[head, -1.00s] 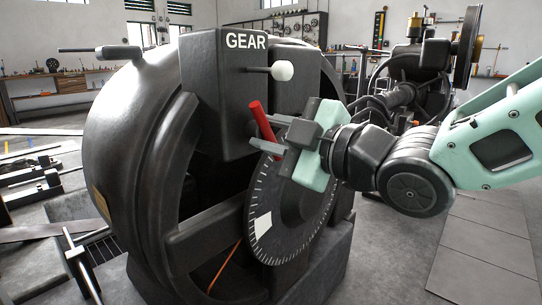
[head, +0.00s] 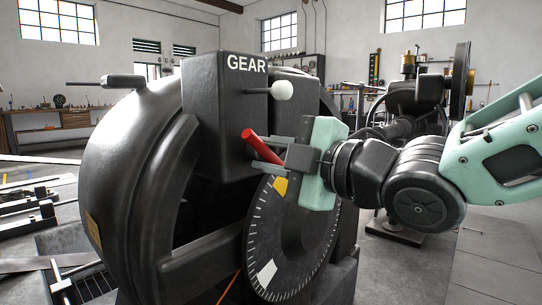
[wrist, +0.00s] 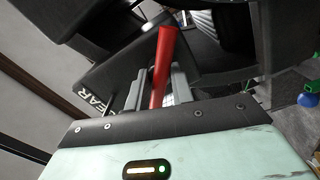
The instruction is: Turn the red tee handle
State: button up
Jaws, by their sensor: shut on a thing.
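In the wrist view the red handle (wrist: 162,68) stands between the two fingers (wrist: 155,90). The handle's stem and mount are hidden. Just below is a black dial (head: 300,235) with white tick marks, a yellow patch and a white patch.
A white ball knob (head: 281,90) on a rod sticks out above my gripper. A black lever (head: 108,82) juts out at the machine's upper left. Another machine (head: 415,100) with a wheel stands behind my arm. The floor at lower right is clear.

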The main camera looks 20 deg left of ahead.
jog(key=o, duration=1.1)
jog(key=shift+w+d+r, duration=0.1)
jog(key=shift+r, duration=0.2)
jog(key=o, duration=0.4)
jog(key=shift+o, duration=0.2)
jog(key=shift+f, duration=0.15)
jog(key=p+v, duration=0.4)
jog(key=v, duration=1.3)
jog(key=shift+d, duration=0.15)
